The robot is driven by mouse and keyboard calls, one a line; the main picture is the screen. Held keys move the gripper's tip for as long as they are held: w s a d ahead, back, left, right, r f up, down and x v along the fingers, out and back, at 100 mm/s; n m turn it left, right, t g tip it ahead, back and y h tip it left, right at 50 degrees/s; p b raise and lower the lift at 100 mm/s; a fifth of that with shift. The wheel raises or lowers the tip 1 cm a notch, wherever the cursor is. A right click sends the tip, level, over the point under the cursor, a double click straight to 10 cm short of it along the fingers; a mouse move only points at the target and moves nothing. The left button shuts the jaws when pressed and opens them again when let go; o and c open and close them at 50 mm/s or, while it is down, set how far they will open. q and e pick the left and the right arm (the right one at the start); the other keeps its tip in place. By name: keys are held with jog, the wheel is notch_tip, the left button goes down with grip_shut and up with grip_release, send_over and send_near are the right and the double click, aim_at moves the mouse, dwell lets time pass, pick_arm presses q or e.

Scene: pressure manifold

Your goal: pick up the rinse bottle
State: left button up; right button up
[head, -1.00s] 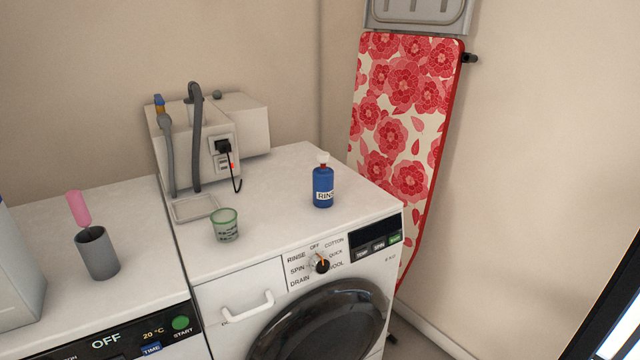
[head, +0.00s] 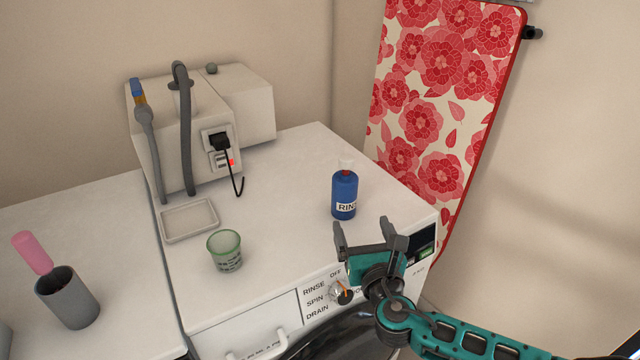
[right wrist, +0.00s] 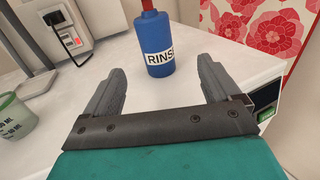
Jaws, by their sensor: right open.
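The rinse bottle (head: 344,194) is blue with a white cap, a red neck and a white label. It stands upright on the white top of the washing machine, near its right side. It also shows in the right wrist view (right wrist: 155,42), ahead of the fingers. My right gripper (head: 368,228) is open and empty, at the machine's front edge, on the near side of the bottle. In the right wrist view its two fingers (right wrist: 162,84) are spread, with the bottle beyond and between them, not touching. My left gripper is out of view.
A green-rimmed measuring cup (head: 225,251) and a shallow white tray (head: 163,229) stand left of the bottle. A white box with hoses (head: 150,150) is at the back. A flowered ironing board (head: 440,110) leans behind right. The top around the bottle is clear.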

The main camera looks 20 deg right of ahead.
aim_at(348, 197)
jog(key=x, duration=0.6)
jog(key=shift+w+d+r, duration=0.1)
jog(key=shift+w, duration=0.15)
jog(key=x, duration=0.5)
jog(key=shift+w+a+b, duration=0.25)
jog(key=shift+a+b, duration=0.1)
jog(key=shift+w+d, duration=0.1)
jog(key=shift+w, duration=0.2)
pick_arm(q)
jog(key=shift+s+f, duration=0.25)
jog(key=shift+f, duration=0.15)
pick_arm(e)
jog(key=shift+w, duration=0.1)
jog(key=c, duration=0.9)
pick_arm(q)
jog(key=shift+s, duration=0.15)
pick_arm(e)
jog(key=shift+r, duration=0.1)
jog(key=shift+c, duration=1.2)
jog(key=shift+r, duration=0.2)
